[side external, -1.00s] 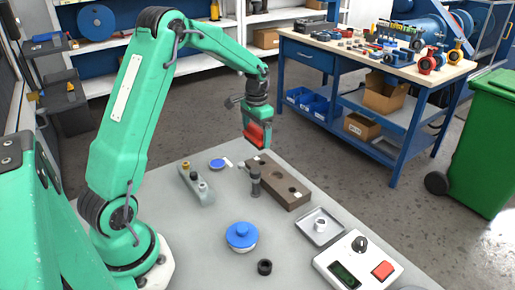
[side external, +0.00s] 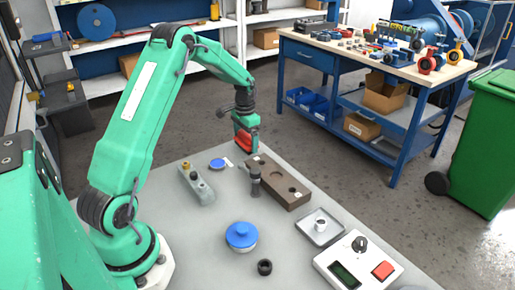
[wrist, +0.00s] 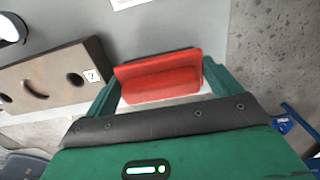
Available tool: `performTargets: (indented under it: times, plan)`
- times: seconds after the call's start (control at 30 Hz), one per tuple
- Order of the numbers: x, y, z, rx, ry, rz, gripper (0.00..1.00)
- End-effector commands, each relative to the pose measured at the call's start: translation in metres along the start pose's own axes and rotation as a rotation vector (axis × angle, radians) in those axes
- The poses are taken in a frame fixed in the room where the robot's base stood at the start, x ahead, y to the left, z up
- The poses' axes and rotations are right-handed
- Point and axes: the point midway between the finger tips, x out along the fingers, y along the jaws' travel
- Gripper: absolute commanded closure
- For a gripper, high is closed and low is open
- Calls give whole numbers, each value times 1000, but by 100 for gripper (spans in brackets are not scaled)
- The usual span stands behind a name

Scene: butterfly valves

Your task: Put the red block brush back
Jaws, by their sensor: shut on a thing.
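The red block brush (side external: 246,139) is held in my gripper (side external: 244,147), above the bench near its far end. In the wrist view the red brush (wrist: 160,80) sits between the two green fingers of my gripper (wrist: 160,76), which are shut on it. A pale strip shows along its lower edge. The brown block with round holes (side external: 289,189) lies on the bench, to the right of and nearer the camera than the brush. It also shows at the left of the wrist view (wrist: 45,82), with a question-mark label. The brush's underside is hidden.
A dark upright piece (side external: 255,183) stands at the brown block's left end. A grey holder (side external: 197,187), blue disc (side external: 217,164), blue-topped round part (side external: 241,236), black ring (side external: 265,267), metal tray (side external: 320,230) and control box (side external: 357,265) are on the bench. Bare bench lies between them.

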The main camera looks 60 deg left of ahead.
Motion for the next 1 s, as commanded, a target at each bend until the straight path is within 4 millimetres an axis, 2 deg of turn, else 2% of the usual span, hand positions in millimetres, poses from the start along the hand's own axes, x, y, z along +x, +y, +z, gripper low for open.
performTargets:
  times: [0.2,0.63,0.67,0.7,1.0]
  plan:
    - [19,0,0,0,0,0,34]
    - [23,0,0,0,0,0,34]
    - [23,0,0,0,0,0,6]
    - [23,0,0,0,0,0,0]
    - [22,0,0,0,0,0,0]
